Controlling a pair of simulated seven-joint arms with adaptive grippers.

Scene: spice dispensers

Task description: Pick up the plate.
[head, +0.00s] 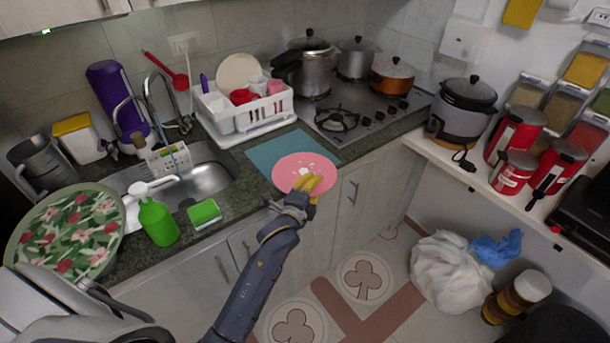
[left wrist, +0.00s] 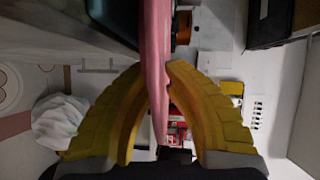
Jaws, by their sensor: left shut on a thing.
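The pink plate (head: 290,177) is over the front edge of the counter, partly covering a teal mat (head: 278,149). It has white bits on its top. My left gripper (head: 314,185), with yellow fingers, is shut on the plate's front right rim. In the left wrist view the plate (left wrist: 155,60) shows edge-on, running between the two yellow fingers of my left gripper (left wrist: 155,85). Whether the plate touches the mat or is slightly above it, I cannot tell. My right gripper is not in view.
A white dish rack (head: 245,119) stands behind the mat, and a gas stove (head: 365,115) with pots is to the right. A sink (head: 190,180), a green soap bottle (head: 158,221) and a green sponge (head: 204,213) are to the left. Open floor lies in front of the cabinets.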

